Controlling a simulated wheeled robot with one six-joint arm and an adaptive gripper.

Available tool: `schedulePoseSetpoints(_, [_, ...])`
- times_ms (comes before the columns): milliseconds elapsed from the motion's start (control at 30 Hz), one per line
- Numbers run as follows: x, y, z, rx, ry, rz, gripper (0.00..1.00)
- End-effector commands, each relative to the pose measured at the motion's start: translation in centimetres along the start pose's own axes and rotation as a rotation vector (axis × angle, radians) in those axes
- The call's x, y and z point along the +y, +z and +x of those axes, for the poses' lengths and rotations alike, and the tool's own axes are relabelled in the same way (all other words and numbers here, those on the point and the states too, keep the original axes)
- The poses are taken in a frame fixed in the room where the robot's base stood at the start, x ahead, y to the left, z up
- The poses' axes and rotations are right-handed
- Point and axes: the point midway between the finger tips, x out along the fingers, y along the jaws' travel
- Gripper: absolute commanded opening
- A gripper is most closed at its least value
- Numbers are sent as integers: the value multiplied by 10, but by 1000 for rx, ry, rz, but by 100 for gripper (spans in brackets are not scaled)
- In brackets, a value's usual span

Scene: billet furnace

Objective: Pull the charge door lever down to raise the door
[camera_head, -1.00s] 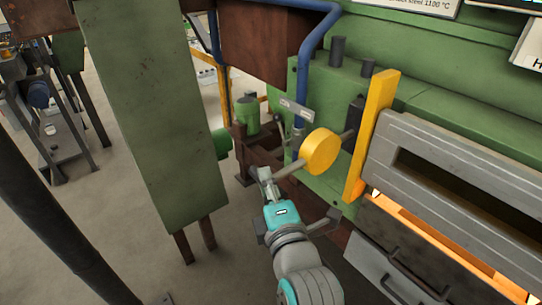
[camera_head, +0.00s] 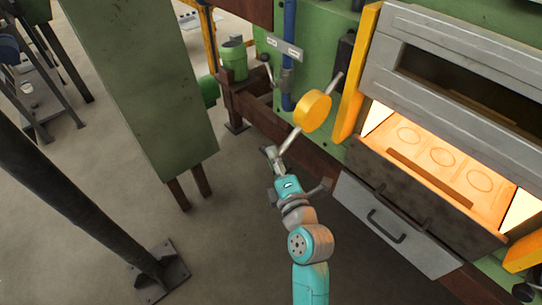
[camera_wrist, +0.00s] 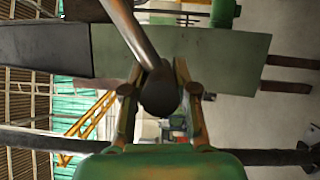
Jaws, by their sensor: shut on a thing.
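The charge door lever (camera_head: 291,139) is a grey rod running down and left from a round yellow hub (camera_head: 312,110) on the furnace's green side. My gripper (camera_head: 273,155) is shut on the lever's lower end. In the wrist view the lever's dark round knob (camera_wrist: 160,92) sits between my two fingers, with the rod rising to the upper left. The grey charge door (camera_head: 450,55) is raised, and the glowing opening (camera_head: 437,155) shows below it with several ring marks on its floor.
A green post (camera_head: 140,80) stands left of my arm, and a dark pole (camera_head: 75,170) stands further left. A drawer with a handle (camera_head: 385,228) is below the opening. A yellow upright (camera_head: 357,80) borders the door.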

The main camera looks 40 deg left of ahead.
Motion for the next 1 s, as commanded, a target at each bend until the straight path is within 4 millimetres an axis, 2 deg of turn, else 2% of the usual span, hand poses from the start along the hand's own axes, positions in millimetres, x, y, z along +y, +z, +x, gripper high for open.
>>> schedulePoseSetpoints(33, [-4, 6, 0, -10, -5, 0, 0])
schedulePoseSetpoints(400, [-8, 8, 0, -14, -10, -1, 0])
schedulePoseSetpoints(433, [-8, 8, 0, -14, -10, -1, 33])
schedulePoseSetpoints(500, [-8, 8, 0, -14, -10, -2, 50])
schedulePoseSetpoints(833, [-7, 6, -1, -10, -9, -1, 50])
schedulePoseSetpoints(1000, [-7, 6, -17, -10, -9, 0, 50])
